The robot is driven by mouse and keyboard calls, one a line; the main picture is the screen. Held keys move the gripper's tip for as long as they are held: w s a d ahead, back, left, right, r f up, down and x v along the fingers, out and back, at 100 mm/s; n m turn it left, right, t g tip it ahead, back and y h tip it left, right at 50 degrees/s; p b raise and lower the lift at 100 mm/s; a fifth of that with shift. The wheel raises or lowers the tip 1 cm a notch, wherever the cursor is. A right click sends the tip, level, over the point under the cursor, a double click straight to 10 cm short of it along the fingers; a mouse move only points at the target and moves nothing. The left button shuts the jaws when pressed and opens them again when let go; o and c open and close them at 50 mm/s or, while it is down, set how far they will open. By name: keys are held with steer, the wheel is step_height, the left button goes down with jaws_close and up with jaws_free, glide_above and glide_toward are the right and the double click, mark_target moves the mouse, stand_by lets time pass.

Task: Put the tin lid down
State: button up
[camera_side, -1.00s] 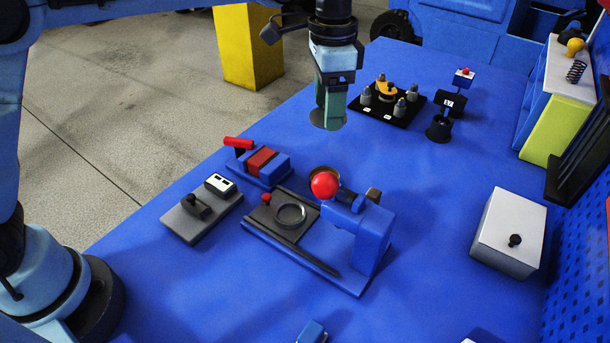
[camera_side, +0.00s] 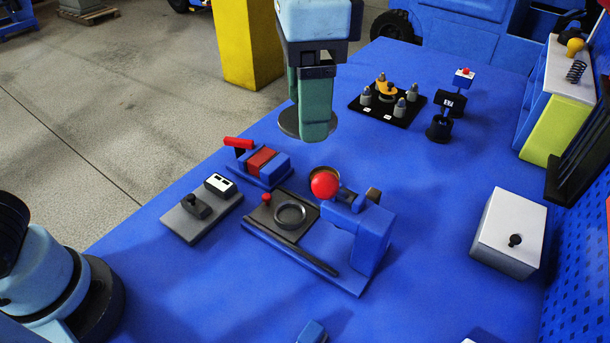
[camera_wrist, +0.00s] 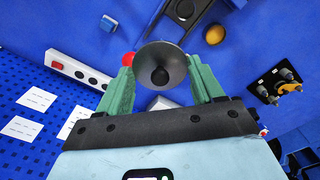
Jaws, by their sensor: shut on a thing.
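The tin lid is a thin grey disc (camera_side: 289,123) in the side view. My gripper (camera_side: 315,128) is shut on it and holds it in the air above the far left part of the blue bench. In the wrist view the lid (camera_wrist: 160,54) is a dark round shape with a black knob in its middle, between the green fingers of my gripper (camera_wrist: 161,74). The fingers hide part of the lid in the side view.
Below and nearer stand a red-and-blue clamp block (camera_side: 262,166), a grey switch plate (camera_side: 192,217) and a blue fixture with a red ball (camera_side: 324,186). A white box (camera_side: 509,232) stands farther right.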

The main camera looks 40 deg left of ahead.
steer(key=s+a+f, duration=0.1)
steer(key=s+f, duration=0.1)
steer(key=s, duration=0.7)
steer(key=s+a+f, duration=0.1)
steer(key=s+a, duration=0.1)
steer(key=s, duration=0.7)
glide_above(249, 261)
step_height(249, 261, down, 20)
steer(key=shift+s+r, duration=0.1)
steer(key=shift+f, duration=2.05)
steer(key=shift+f, duration=0.1)
steer(key=o, duration=0.7)
steer(key=shift+c, duration=0.2)
steer(key=shift+o, duration=0.4)
